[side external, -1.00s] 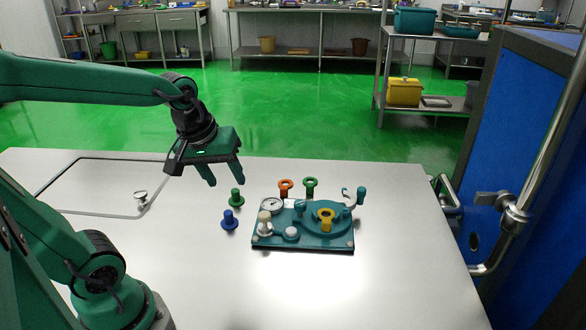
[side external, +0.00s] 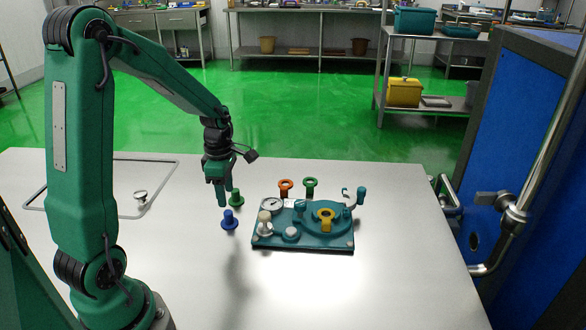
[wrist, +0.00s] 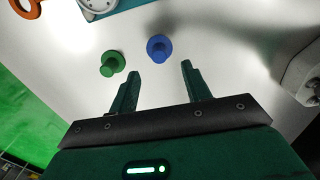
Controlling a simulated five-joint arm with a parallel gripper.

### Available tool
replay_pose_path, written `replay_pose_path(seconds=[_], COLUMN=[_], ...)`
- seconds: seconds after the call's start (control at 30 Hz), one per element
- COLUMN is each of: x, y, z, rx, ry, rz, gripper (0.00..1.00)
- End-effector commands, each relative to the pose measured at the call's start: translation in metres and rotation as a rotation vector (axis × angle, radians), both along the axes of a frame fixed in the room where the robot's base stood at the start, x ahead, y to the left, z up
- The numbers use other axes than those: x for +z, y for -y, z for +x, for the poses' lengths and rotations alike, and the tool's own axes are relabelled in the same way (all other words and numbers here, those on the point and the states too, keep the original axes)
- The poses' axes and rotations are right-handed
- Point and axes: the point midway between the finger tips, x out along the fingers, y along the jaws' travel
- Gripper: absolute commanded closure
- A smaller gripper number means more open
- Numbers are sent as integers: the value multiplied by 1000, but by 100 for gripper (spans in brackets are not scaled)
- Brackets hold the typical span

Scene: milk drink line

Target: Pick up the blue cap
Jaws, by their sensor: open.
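The blue cap (side external: 229,220) stands on the metal table, left of the teal fixture (side external: 270,240). In the wrist view the blue cap (wrist: 159,48) lies beyond the fingertips, roughly ahead of the gap between them. My gripper (side external: 224,204) points down above the table, close to the blue cap and behind it in the side view. In the wrist view my gripper (wrist: 159,70) has its two fingers apart with nothing between them. The side view does not show clearly how high the fingertips are above the table.
A green cap (side external: 236,198) stands just behind the blue cap, close to my fingers; it also shows in the wrist view (wrist: 112,63). An orange cap (side external: 285,187) and another green cap (side external: 310,187) stand behind the fixture. The table's front is clear.

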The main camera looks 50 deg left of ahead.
Motion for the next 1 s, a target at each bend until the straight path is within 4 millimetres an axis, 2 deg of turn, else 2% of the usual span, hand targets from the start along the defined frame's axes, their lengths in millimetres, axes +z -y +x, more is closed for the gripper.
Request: replay_pose_path(seconds=[0.27,0.6,1.0], x=[-6,-28,-40], y=[-3,-3,-3], z=[0,0,0], rx=[46,42,42], ry=[-8,-8,-9], rz=[-4,-4,-5], gripper=[52,52,52])
